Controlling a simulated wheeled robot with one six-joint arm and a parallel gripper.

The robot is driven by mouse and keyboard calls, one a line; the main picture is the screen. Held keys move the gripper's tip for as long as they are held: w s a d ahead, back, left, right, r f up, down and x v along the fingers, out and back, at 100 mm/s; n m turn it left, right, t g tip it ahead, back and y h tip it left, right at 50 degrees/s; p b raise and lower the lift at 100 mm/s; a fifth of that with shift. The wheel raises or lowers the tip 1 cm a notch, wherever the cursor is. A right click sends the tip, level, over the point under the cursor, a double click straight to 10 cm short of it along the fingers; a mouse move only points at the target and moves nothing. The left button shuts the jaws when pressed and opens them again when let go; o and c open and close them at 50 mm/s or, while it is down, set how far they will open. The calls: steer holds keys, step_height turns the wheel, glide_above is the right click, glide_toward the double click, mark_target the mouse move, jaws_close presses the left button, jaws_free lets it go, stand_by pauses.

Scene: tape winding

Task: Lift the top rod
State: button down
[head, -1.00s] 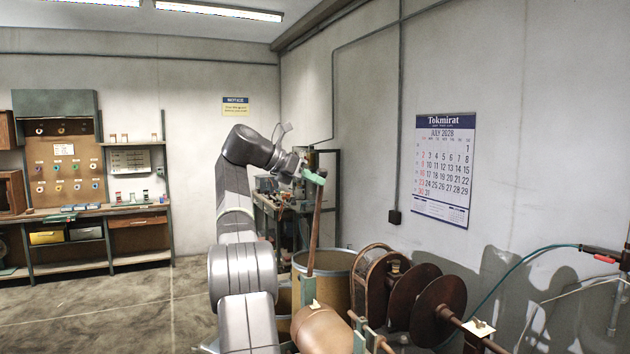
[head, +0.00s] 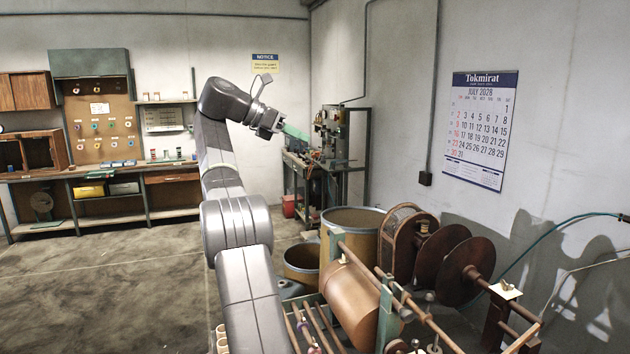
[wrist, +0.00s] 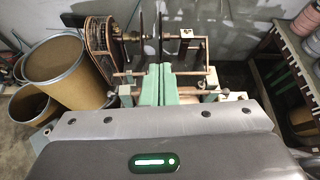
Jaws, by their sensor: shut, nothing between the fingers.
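My gripper's green fingers (head: 294,132) are shut and empty, raised at the upper middle of the head view. They also show shut, side by side, in the wrist view (wrist: 160,70). A long brown rod (head: 362,264) slants across the green-post frame (head: 386,312), right of and below my gripper, apart from it. In the wrist view, rods (wrist: 190,92) cross behind the fingers. I cannot tell for sure which one is the top rod.
A copper-coloured roll (head: 358,300) sits in the frame. Brown reel discs (head: 441,262) stand to the right, a tan drum (head: 350,219) behind. More rods (head: 310,330) lie low at the front. The floor (head: 110,280) on the left is clear.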

steer(key=w+d, duration=0.3)
steer(key=d, duration=0.9)
steer(key=shift+w+d+f, duration=0.25)
steer(key=shift+d, duration=0.05)
